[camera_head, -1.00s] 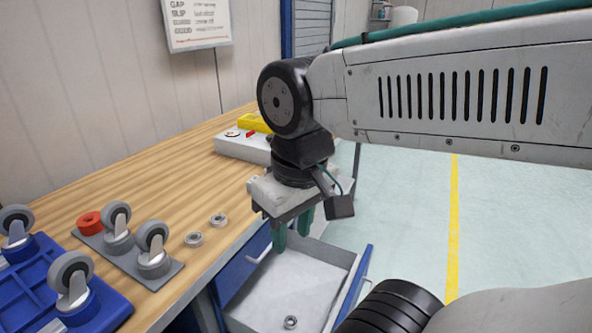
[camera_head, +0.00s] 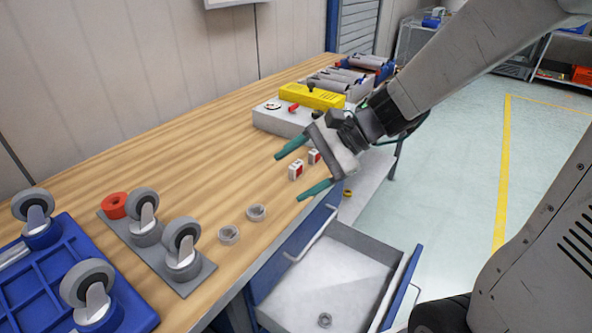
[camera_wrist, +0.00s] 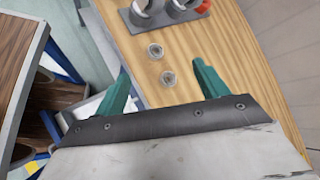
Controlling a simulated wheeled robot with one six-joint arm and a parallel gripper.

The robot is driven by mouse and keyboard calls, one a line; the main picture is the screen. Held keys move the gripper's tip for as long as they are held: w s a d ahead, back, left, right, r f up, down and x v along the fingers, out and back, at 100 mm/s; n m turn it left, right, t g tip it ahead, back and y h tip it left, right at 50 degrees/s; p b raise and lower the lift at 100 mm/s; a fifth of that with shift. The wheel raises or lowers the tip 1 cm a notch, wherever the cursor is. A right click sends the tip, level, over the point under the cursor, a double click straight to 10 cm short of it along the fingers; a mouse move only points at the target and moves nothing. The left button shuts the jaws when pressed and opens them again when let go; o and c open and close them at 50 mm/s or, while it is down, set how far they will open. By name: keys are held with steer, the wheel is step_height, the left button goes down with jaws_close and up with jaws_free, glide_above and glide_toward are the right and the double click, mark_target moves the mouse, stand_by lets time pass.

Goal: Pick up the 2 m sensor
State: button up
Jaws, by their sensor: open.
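Two small white-and-red blocks stand on the wooden bench in the head view: a nearer block (camera_head: 296,171) and a farther block (camera_head: 314,156). They may be sensors; their labels are too small to read, so I cannot tell which is the 2 m one. My gripper (camera_head: 288,178) is open, its two teal fingers pointing left over the bench's front edge, with both blocks seen between them. I cannot tell its height over them. In the wrist view my gripper (camera_wrist: 161,67) is open and empty, and the blocks do not show.
Two metal rings (camera_head: 256,212) (camera_head: 228,234) lie on the bench. Casters stand on a grey plate (camera_head: 198,277) and a blue crate (camera_head: 45,285) at left. A grey box with a yellow device (camera_head: 312,96) stands behind. An open drawer (camera_head: 378,251) juts out below, holding a nut (camera_head: 325,319).

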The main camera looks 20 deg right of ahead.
steer(key=w+d+f+m+t, duration=0.3)
steer(key=w+f+m+t, duration=0.1)
steer(key=w+m, duration=0.35)
steer(key=m+t+h, duration=0.3)
steer(key=m+t, duration=0.1)
steer(key=m, duration=0.5)
glide_toward(299, 165)
steer(key=x, duration=0.4)
steer(key=shift+d+f, duration=0.1)
steer(key=shift+f, duration=0.25)
steer(key=shift+w+f, duration=0.2)
steer(key=shift+w, duration=0.1)
steer(key=shift+y, duration=0.3)
steer(key=x, duration=0.7)
steer(key=shift+a+r, duration=0.2)
steer(key=shift+r, duration=0.1)
steer(key=c, duration=1.1)
